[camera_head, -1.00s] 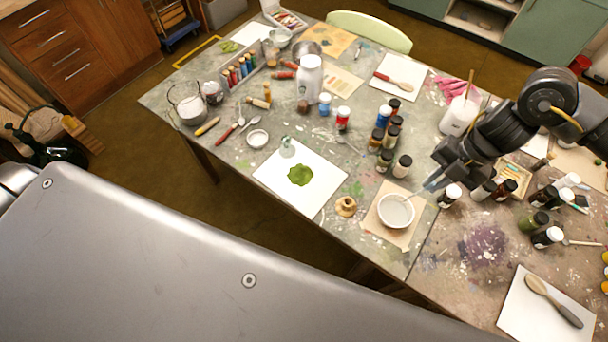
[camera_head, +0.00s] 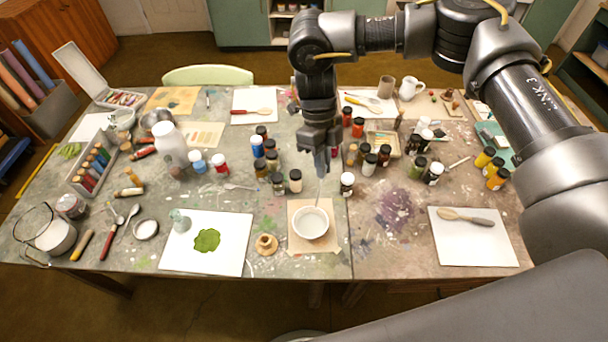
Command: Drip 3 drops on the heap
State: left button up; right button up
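The green heap (camera_head: 207,240) lies on a white sheet (camera_head: 232,262) at the front left of the table. My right gripper (camera_head: 321,165) points down behind the white bowl (camera_head: 310,223). It appears shut on a thin, pale dropper (camera_head: 318,190), whose lower end reaches down to the bowl's back rim or just above it. Whether the tip touches liquid in the bowl is too small to tell. The gripper is well to the right of the heap. My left gripper is out of view.
A small glass bottle (camera_head: 181,222) stands on the sheet's left corner. A wooden stopper-like piece (camera_head: 266,244) sits between sheet and bowl. Several paint bottles (camera_head: 295,181) crowd behind the bowl. A white jar (camera_head: 170,146) stands farther back left.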

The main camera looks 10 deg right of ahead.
jog(key=d+r+n+t+h+b, duration=0.1)
jog(key=d+r+n+t+b, duration=0.1)
jog(key=n, duration=1)
jog(key=s+d+r+n+t+h+b, duration=0.1)
jog(key=d+r+n+t, duration=0.3)
jog(key=n, duration=0.8)
notch_tip(320, 180, up, 3)
jog(key=shift+s+d+f+h+b, duration=0.1)
jog(key=shift+s+d+h+b, duration=0.1)
jog(key=shift+d+h+b, duration=0.35)
